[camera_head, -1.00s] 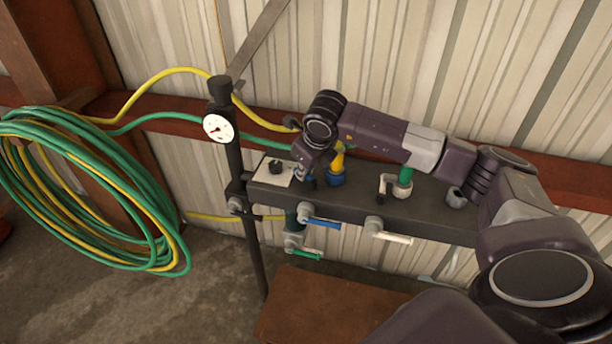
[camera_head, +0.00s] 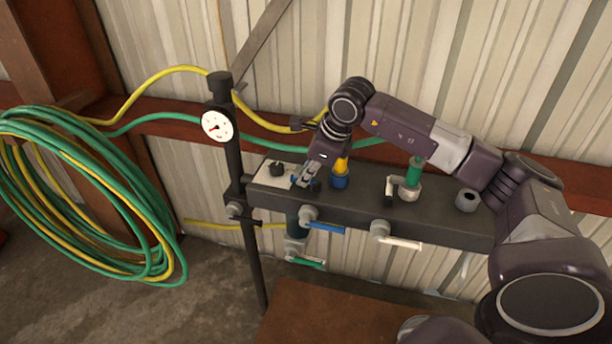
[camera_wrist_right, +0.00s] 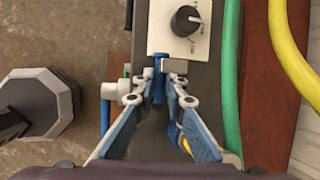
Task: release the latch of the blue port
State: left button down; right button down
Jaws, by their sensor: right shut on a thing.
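The blue port (camera_head: 340,181) is a blue collar on top of the dark manifold bar (camera_head: 262,205), with a yellow hose plug (camera_head: 342,165) in it. My right gripper (camera_head: 304,180) reaches down just left of this port, beside the white knob plate. In the right wrist view, my right gripper (camera_wrist_right: 160,92) has its fingertips closed around a small blue latch piece (camera_wrist_right: 158,72), next to a grey block. The port itself is mostly hidden behind the right finger there, with a bit of yellow showing. My left gripper is not in view.
A black knob (camera_head: 277,169) stands left of the gripper. The green port plug (camera_head: 413,172) stands to the right. Blue (camera_head: 326,229), white (camera_head: 400,243) and green (camera_head: 306,263) valve handles stick out in front. A gauge (camera_head: 217,126) and coiled hoses (camera_head: 75,205) are left.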

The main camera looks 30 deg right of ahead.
jog(key=c, duration=2)
grip_release()
jog(key=shift+o, duration=0.2)
jog(key=shift+r, duration=0.1)
jog(key=v, duration=1.2)
